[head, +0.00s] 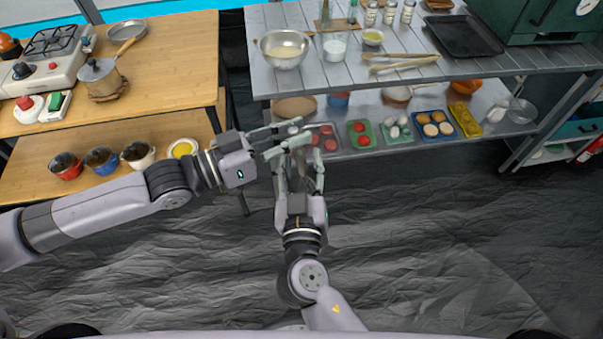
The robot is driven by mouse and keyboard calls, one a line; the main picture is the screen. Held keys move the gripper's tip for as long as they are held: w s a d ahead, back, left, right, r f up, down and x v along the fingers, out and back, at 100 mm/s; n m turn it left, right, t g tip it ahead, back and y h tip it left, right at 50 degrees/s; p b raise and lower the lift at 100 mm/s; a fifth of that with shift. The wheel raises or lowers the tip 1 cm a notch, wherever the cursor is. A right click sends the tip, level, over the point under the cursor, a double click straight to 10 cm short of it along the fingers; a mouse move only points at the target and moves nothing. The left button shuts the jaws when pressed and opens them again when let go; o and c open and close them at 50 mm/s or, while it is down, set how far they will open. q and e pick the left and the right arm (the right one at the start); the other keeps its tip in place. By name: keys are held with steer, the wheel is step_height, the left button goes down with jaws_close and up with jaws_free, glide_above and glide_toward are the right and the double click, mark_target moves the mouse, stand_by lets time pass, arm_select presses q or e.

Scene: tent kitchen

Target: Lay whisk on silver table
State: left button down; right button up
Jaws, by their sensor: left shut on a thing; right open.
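The silver table (351,90) has a grey metal top and stands at the back centre and right. My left gripper (288,135) is in front of its near left edge, shut on a thin thing that seems to be the whisk; the fingers hide most of it, so its shape is unclear. My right gripper (298,158) points up from below, open, with its fingers close to the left gripper's. I cannot tell whether the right fingers touch the held thing.
On the silver table are a metal bowl (284,48), wooden utensils (402,63), small jars and a dark tray (464,36). Its lower shelf holds several food trays, including a blue one (433,125). A wooden table (172,69) stands left. The front tabletop has bare patches.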

steer(key=shift+c, duration=0.5)
jaws_close()
arm_select(q)
steer(key=c, duration=1.5)
jaws_free()
steer(key=shift+o, duration=0.2)
steer(key=shift+a, duration=0.1)
